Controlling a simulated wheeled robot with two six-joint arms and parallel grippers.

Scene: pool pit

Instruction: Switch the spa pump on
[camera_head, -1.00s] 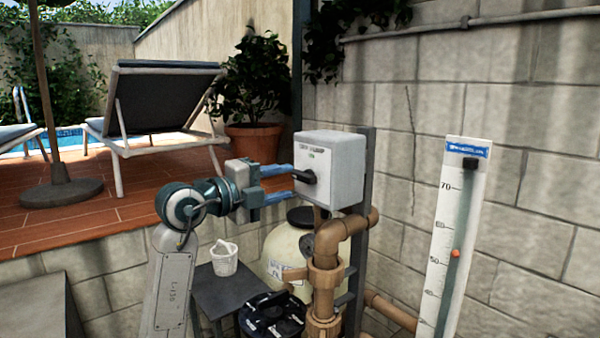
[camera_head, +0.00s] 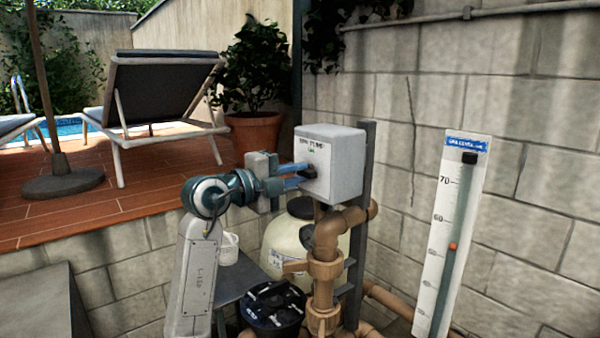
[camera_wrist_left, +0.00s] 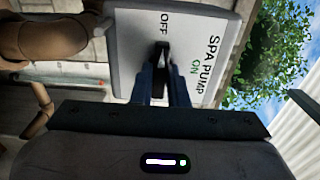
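The spa pump switch box (camera_head: 345,165) is a light grey box on a dark post in the head view. In the left wrist view its face (camera_wrist_left: 125,45) appears turned sideways, with SPA PUMP, a green ON and a black OFF printed on it. A black switch handle (camera_wrist_left: 160,60) on the face points toward the OFF label; in the head view the handle (camera_head: 309,172) is partly hidden by the fingers. My left gripper (camera_head: 296,174) reaches in from the left, its blue fingers closed around the handle, one on each side. My right gripper is in neither view.
Brown pipes (camera_head: 324,285) and a cream filter tank (camera_head: 285,245) stand below the box. A white bucket (camera_head: 228,250) sits on a dark stand. A white gauge board (camera_head: 446,240) stands at right before the block wall. A raised terrace with a lounger (camera_head: 165,90) lies at left.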

